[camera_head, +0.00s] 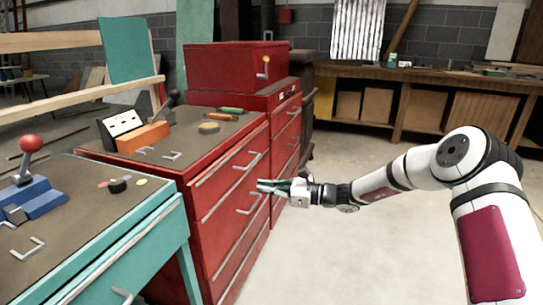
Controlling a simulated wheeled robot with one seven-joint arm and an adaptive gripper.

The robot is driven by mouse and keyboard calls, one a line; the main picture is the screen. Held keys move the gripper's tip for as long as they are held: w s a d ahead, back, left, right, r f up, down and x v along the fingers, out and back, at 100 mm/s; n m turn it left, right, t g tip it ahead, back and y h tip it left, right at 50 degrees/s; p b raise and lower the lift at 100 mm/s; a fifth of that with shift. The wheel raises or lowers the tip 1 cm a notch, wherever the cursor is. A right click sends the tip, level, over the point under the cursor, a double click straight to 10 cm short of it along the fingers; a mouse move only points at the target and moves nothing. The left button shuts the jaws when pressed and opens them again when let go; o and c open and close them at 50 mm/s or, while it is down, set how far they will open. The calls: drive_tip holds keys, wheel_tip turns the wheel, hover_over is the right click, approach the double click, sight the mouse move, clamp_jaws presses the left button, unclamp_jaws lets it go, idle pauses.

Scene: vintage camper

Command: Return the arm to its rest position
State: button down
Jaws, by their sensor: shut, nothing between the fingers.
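My white arm with dark red panels (492,255) reaches in from the right side of the head view, bent at a high elbow. My gripper (262,186) is shut and empty. It points left and appears in front of the drawer fronts of the red tool cabinet (225,222), close to a drawer handle (250,205). I cannot tell whether the fingertips touch the handle. The visible drawers look closed.
An orange device (143,136) and several small tools lie on the red cabinet's top. A teal cabinet (120,262) with a blue red-knobbed lever (35,190) stands front left. A workbench (420,77) lines the back. The concrete floor (345,260) is clear.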

drive_tip(key=s+d+r+n+g+h, duration=0.2)
drive_tip(key=s+r+n+g+h, duration=0.25)
drive_tip(key=s, duration=0.65)
drive_tip(key=s+d+r+n+g+h, duration=0.1)
drive_tip(key=s+r+n+g+h, duration=0.15)
drive_tip(key=s+r+n, duration=0.65)
drive_tip(key=s+d+n+t+h, duration=0.1)
drive_tip(key=s+d+n+h, duration=0.15)
drive_tip(key=s+d, duration=0.65)
drive_tip(key=s+d+n+t+h, duration=0.15)
drive_tip(key=s+d+h, duration=0.3)
drive_tip(key=s, duration=0.85)
drive_tip(key=s+d+n+t+h, duration=0.1)
drive_tip(key=s+d+n+h, duration=0.15)
drive_tip(key=s+d, duration=0.7)
wheel_tip(320, 180, up, 22)
drive_tip(key=s+a+t+p, duration=0.1)
drive_tip(key=t+p, duration=0.2)
drive_tip(key=p, duration=1.7)
drive_tip(key=shift+s+a, duration=0.2)
drive_tip(key=shift+a, duration=0.1)
drive_tip(key=c, duration=2.3)
unclamp_jaws()
drive_tip(key=shift+f+t, duration=0.15)
drive_tip(key=shift+t, duration=0.1)
